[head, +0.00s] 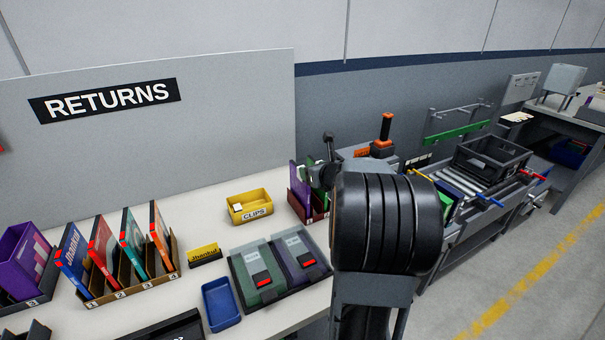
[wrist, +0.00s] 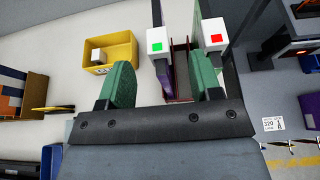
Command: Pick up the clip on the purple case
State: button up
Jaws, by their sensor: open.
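The purple case (wrist: 167,78) stands upright in the wrist view. On its top edge sits a white clip (wrist: 157,45) with a green square. A second white clip (wrist: 214,36) with a red square sits to the right, on what looks like a green case. My gripper (wrist: 163,82) is open and empty, its green-padded fingers spread to either side of the purple case in the picture. The clip shows beyond the fingertips, apart from them. In the head view the purple case (head: 299,191) stands in a rack, partly hidden by my arm.
A yellow CLIPS bin (head: 262,210) holding a white block is left of the rack. A tray with green and purple cases (head: 281,266) lies in front. A blue tray (head: 221,305) and a yellow sign (head: 204,256) are nearby. A conveyor bench (head: 478,190) stands right.

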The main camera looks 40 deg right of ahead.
jog(key=shift+a+p+x, duration=0.1)
jog(key=shift+p+x, duration=0.15)
jog(key=shift+x, duration=1.5)
jog(key=shift+a+p+x, duration=0.15)
jog(key=shift+p+x, duration=0.1)
jog(key=shift+x, duration=1.55)
jog(key=shift+f, duration=0.1)
jog(key=shift+s, duration=0.1)
jog(key=c, duration=1)
